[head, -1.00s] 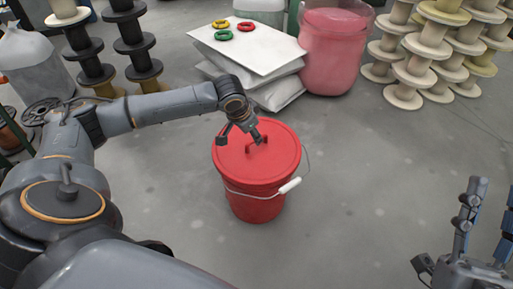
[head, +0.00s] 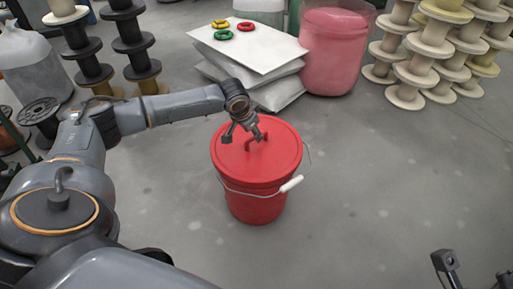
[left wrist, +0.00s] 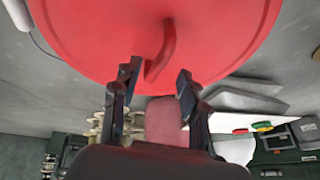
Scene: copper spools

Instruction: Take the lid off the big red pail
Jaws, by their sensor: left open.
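The big red pail (head: 255,208) stands upright on the floor with its red lid (head: 285,150) on top. A red arched handle (head: 264,138) rises from the lid; it also shows in the left wrist view (left wrist: 168,48). My left gripper (head: 243,138) is just above the lid, open, with its fingers on either side of the handle. In the left wrist view my left gripper (left wrist: 157,82) has gaps between both fingers and the handle, so it is not gripping. My right gripper (head: 476,270) is at the bottom right edge, partly cut off, fingers apart and empty.
The pail's wire bail with a white grip (head: 291,184) hangs on its right side. Behind stand stacked sacks with a white board (head: 258,50) bearing coloured rings, a pink drum (head: 332,55) and pale spools (head: 415,75). Dark spools (head: 133,45) stand at back left. The floor to the right is clear.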

